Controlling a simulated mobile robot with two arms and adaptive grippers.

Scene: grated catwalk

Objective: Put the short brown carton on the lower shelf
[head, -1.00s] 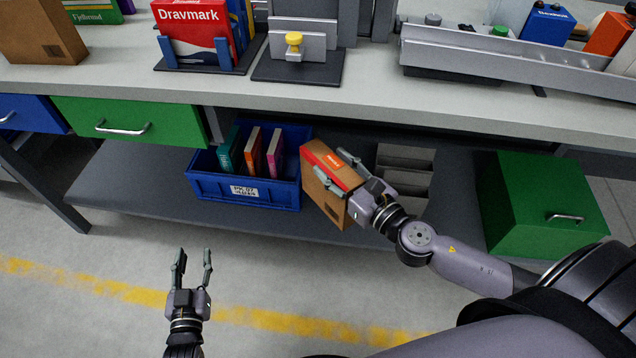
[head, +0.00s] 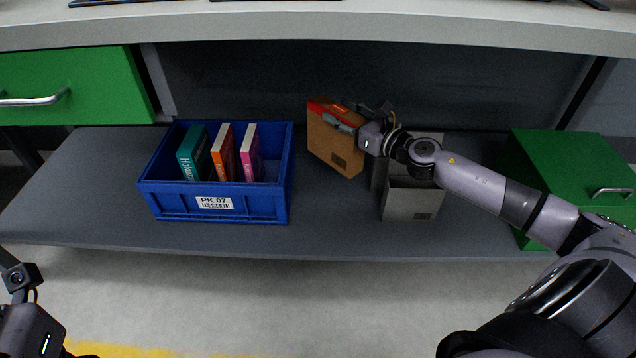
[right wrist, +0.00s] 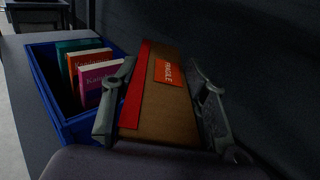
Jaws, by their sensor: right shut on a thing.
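The short brown carton (head: 330,148) has a red band along its top and stands slightly tilted over the back part of the lower shelf (head: 325,225). My right gripper (head: 352,125) is shut on its upper part. In the right wrist view the carton (right wrist: 160,110) sits between the two fingers, with an orange-red label on its top face. I cannot tell whether its bottom touches the shelf. Part of my left gripper (head: 28,318) shows at the lower left edge; its fingers cannot be made out.
A blue crate (head: 215,208) with several books stands left of the carton. A grey open bin (head: 410,205) is close on its right, partly behind my arm. A green drawer box (head: 560,170) is at the right. The shelf between crate and grey bin is bare.

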